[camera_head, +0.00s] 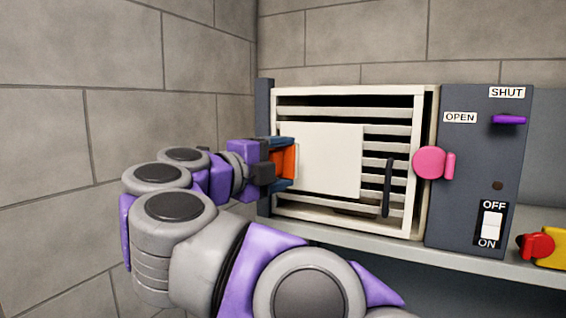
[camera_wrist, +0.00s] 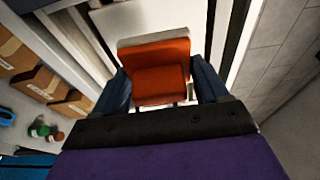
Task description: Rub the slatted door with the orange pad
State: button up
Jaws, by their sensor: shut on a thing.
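The slatted door (camera_head: 340,221) has a white frame and pale horizontal slats, with a black upright handle (camera_head: 387,188) at its right. A plain white square panel (camera_head: 330,158) covers the middle and left of the slats. My gripper (camera_head: 283,163) is at the door's left side, with its blue fingers shut on the orange pad (camera_head: 284,162). In the wrist view the orange pad (camera_wrist: 160,82) sits between both fingers, against a white surface. I cannot tell whether the pad touches the door or is joined to the white panel.
Right of the door are a pink knob (camera_head: 429,162), and a dark panel (camera_head: 465,185) with a purple lever (camera_head: 508,119) by SHUT and a white switch (camera_head: 491,226). A red and yellow object (camera_head: 545,247) lies at the shelf's right. The wrist view shows cardboard boxes (camera_wrist: 38,82).

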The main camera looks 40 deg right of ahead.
jog(key=shift+s+a+f+b, duration=0.1)
jog(key=shift+s+a+b, duration=0.15)
jog(key=shift+a+b, duration=0.25)
jog(key=shift+s+a+f+b, duration=0.1)
jog(key=shift+s+a+b, duration=0.1)
jog(key=shift+a+b, duration=0.3)
jog(key=shift+s+a+r, duration=0.1)
jog(key=shift+a+r, duration=0.1)
jog(key=shift+a, duration=0.25)
